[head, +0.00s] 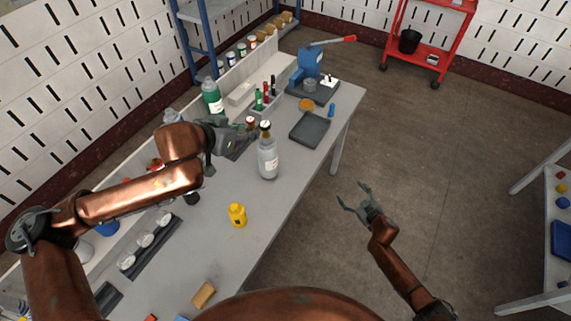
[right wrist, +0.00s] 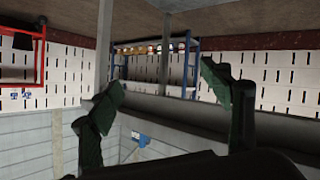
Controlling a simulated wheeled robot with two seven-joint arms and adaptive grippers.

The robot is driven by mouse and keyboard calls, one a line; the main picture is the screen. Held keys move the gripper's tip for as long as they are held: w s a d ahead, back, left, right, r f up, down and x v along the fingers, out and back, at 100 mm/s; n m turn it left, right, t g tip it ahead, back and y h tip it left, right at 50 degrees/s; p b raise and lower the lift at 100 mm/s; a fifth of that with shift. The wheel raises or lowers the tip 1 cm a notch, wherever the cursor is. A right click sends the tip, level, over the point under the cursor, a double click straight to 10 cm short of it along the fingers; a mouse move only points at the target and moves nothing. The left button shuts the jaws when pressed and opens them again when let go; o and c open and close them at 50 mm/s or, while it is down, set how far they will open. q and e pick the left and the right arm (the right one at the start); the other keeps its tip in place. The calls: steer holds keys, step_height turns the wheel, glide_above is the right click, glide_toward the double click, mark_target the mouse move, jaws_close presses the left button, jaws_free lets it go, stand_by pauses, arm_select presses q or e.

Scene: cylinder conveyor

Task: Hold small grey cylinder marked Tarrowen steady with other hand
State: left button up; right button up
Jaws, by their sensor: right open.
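A small grey cylinder (head: 268,163) with a pale label and a dark, narrow top stands upright on the bench in the head view. Its lettering is too small to read. My left gripper (head: 250,138) is at the upper left of the cylinder, close to its neck. I cannot tell whether its fingers touch the neck or whether they are open or shut. My right gripper (head: 353,194) is open and empty, off the bench's right edge above the floor, well apart from the cylinder. Its spread fingers (right wrist: 165,105) also show in the right wrist view, with no cylinder between them.
The grey bench (head: 212,243) has a yellow bottle (head: 237,214) in front of the cylinder. A dark square plate (head: 310,130) and a blue press (head: 311,64) are behind it. A green bottle (head: 212,96) stands at the back left. Open floor lies right of the bench.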

mark_target(275, 159)
steer(key=w+a+r+n+y, duration=0.1)
steer(key=w+a+r+y, duration=0.1)
steer(key=a+r, duration=0.35)
steer(key=w+a+r+n+t+y, duration=0.1)
steer(key=w+a+r, duration=0.1)
steer(key=r, duration=0.6)
steer(key=w+a+r+n+y, duration=0.2)
steer(key=w+a+r, duration=0.15)
steer(key=r, duration=0.35)
steer(key=s+a+r+y, duration=0.1)
steer(key=s+a+r, duration=0.1)
steer(key=a, duration=0.4)
steer(key=s+a+r+m+g+y, duration=0.1)
steer(key=s+a+r+y, duration=0.1)
steer(key=a, duration=0.4)
steer(key=s+a+r+y, duration=0.2)
steer(key=s+a, duration=0.2)
steer(key=a, duration=0.2)
steer(key=shift+s+g, duration=0.25)
steer(key=shift+g, duration=0.15)
steer(key=shift+w+a, duration=0.1)
steer(key=shift+a, duration=0.2)
steer(key=shift+x, duration=3.5)
steer(key=shift+c, duration=0.5)
